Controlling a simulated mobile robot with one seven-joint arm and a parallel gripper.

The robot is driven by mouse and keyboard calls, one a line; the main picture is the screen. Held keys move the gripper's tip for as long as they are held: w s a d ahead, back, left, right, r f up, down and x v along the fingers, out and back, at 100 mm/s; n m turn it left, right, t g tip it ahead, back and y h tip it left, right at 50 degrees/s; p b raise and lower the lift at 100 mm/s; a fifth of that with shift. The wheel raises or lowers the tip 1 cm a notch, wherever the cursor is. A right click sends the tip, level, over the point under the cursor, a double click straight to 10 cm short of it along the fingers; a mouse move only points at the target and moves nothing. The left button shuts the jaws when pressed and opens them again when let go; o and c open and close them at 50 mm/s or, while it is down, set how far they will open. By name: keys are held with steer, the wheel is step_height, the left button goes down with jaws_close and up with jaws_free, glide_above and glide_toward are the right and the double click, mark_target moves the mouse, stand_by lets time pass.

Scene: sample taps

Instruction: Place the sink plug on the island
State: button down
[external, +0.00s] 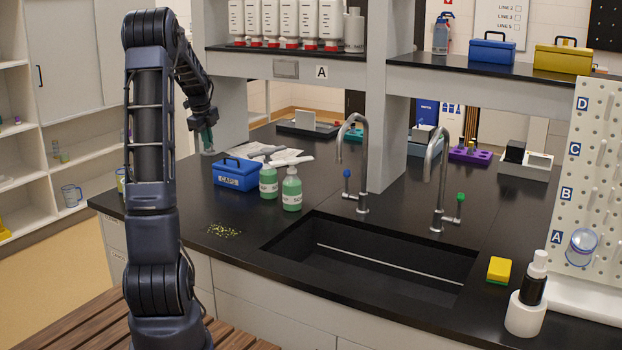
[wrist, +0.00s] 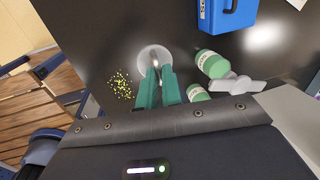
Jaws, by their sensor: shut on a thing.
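My gripper (external: 206,136) hangs above the left part of the black-topped island (external: 330,195), left of the blue box. Its teal fingers, close together in the wrist view (wrist: 155,84), are shut on the sink plug (wrist: 154,57). The plug shows there as a pale round disc with a shiny middle, partly hidden by the fingertips. In the external view only a small pale bit shows under the fingers. The dark island top shows beneath it in the wrist view.
A blue box (external: 236,174) and two green soap bottles (external: 291,190) (external: 268,182) stand on the island. Yellow crumbs (external: 224,230) lie near its front edge. The sink (external: 375,260), with two taps behind it, is further right. Bare top lies around the crumbs.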

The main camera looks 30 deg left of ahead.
step_height(320, 180, up, 26)
steer(key=r, duration=0.1)
steer(key=w+d+m, duration=0.3)
steer(key=w+d, duration=0.3)
steer(key=d, duration=0.7)
steer(key=w+d+m, duration=0.2)
steer(key=w+d, duration=0.4)
steer(key=d, duration=0.6)
steer(key=w+d+f+m+h, duration=0.15)
steer(key=d+m, duration=0.25)
steer(key=d, duration=2.1)
steer(key=m+g, duration=0.2)
steer(key=m, duration=0.8)
glide_above(484, 309)
steer(key=a, duration=0.1)
steer(key=shift+h, duration=0.35)
step_height(484, 309, down, 45)
steer(key=shift+f, duration=0.1)
steer(key=c, duration=1.6)
jaws_free()
